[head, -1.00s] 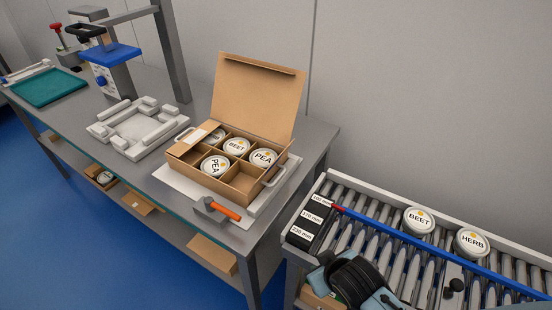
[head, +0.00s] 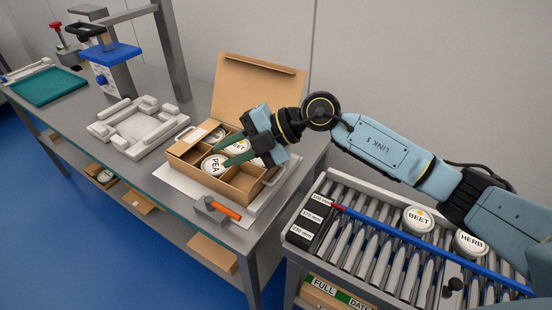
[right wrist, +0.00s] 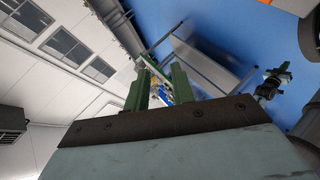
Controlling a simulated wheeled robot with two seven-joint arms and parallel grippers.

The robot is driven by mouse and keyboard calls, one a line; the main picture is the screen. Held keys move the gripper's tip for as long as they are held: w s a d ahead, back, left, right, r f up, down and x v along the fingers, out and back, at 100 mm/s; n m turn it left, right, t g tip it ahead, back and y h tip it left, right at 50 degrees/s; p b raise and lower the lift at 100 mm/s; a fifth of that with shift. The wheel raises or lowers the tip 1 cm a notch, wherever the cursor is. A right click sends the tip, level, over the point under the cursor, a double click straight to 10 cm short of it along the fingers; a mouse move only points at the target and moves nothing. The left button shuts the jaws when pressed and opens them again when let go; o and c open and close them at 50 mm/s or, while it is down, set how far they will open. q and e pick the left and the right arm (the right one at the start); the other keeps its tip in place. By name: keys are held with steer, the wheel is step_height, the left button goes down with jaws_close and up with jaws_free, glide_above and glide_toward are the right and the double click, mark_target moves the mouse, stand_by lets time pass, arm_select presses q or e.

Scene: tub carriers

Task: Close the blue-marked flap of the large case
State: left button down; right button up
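The large case (head: 228,190) is a brown cardboard box on the bench, with its big back lid (head: 258,85) standing up. Round tins sit in its compartments, among them a PEA tin (head: 212,165). A smaller flap (head: 187,148) shows at the case's left side; I cannot make out a blue mark on any flap. My right gripper (head: 226,155) is over the case, its green fingers pointing left above the tins. The fingers stand apart in the right wrist view (right wrist: 158,82) with nothing visible gripped. My left gripper is out of view.
An orange-handled tool (head: 222,209) lies in front of the case. A grey fixture (head: 135,128) stands to its left, with a blue-topped device (head: 110,55) behind. A roller conveyor (head: 395,260) with BEET (head: 418,220) and HERB (head: 470,242) tins is at right.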

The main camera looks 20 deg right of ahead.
steer(key=w+d+f+m+h, duration=0.1)
steer(key=w+d+h, duration=0.1)
steer(key=d+h, duration=0.45)
steer(key=w+d+f+m+h, duration=0.1)
steer(key=w+d+m+h, duration=0.15)
steer(key=d, duration=0.65)
steer(key=shift+n, duration=0.45)
steer(key=x, duration=1.2)
steer(key=shift+s+a+f, duration=0.15)
steer(key=shift+a+f, duration=0.05)
steer(key=shift+f, duration=0.1)
jaws_close()
